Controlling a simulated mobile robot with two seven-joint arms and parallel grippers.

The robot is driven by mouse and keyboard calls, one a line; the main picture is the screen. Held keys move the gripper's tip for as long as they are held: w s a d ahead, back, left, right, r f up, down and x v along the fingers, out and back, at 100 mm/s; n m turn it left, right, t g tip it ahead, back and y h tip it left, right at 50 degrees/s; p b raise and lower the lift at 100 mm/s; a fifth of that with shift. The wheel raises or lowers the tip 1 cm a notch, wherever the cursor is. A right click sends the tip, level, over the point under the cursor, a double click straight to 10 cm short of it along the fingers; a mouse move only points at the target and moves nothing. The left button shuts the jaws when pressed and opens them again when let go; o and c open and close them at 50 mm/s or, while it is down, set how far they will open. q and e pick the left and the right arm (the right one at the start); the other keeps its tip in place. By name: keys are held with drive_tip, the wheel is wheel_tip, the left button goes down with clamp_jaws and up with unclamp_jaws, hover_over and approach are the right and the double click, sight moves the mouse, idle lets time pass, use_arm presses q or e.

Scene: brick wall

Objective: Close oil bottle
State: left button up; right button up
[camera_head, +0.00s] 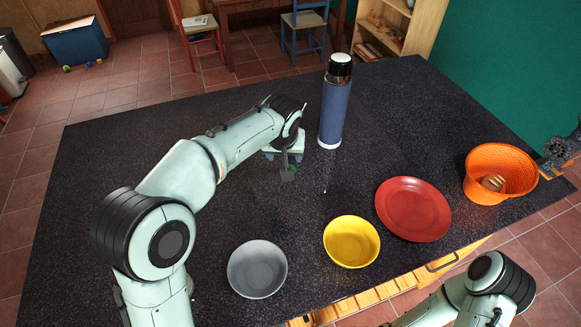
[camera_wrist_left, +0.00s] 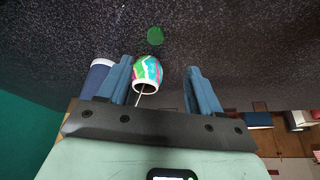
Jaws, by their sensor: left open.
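My left gripper (camera_head: 283,168) is low over the dark tabletop, left of the tall blue bottle. In the left wrist view, its blue fingers (camera_wrist_left: 160,68) are spread apart. A small multicoloured container (camera_wrist_left: 147,74) with a white open mouth lies between their lines, nearer the left finger, and I see no grip on it. It may be the oil bottle. The head view mostly hides the container behind the gripper. The blue bottle (camera_head: 334,112) stands upright with a dark and silver top. My right gripper is out of view.
Along the near side are a grey bowl (camera_head: 257,268), a yellow bowl (camera_head: 351,241) and a red plate (camera_head: 413,208). An orange basket (camera_head: 500,160) with something brown inside stands at the right edge. The far left tabletop is clear.

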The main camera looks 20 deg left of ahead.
use_arm(q)
drive_tip(key=shift+f, duration=0.1)
drive_tip(key=x, duration=0.8)
drive_tip(key=shift+w, duration=0.15)
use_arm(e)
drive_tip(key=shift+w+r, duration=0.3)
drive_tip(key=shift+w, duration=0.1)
use_arm(q)
drive_tip(key=shift+f+p, duration=0.1)
drive_tip(key=shift+p, duration=0.2)
drive_tip(key=shift+w+f, duration=0.25)
drive_tip(key=shift+f, duration=0.05)
drive_tip(key=x, duration=0.3)
drive_tip(key=p+x, duration=0.1)
drive_tip(key=shift+w+d, duration=0.25)
drive_tip(key=shift+w, duration=0.2)
drive_tip(key=shift+s, duration=0.3)
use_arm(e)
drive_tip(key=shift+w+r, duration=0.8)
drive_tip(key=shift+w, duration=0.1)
use_arm(q)
drive_tip(key=c, duration=1.1)
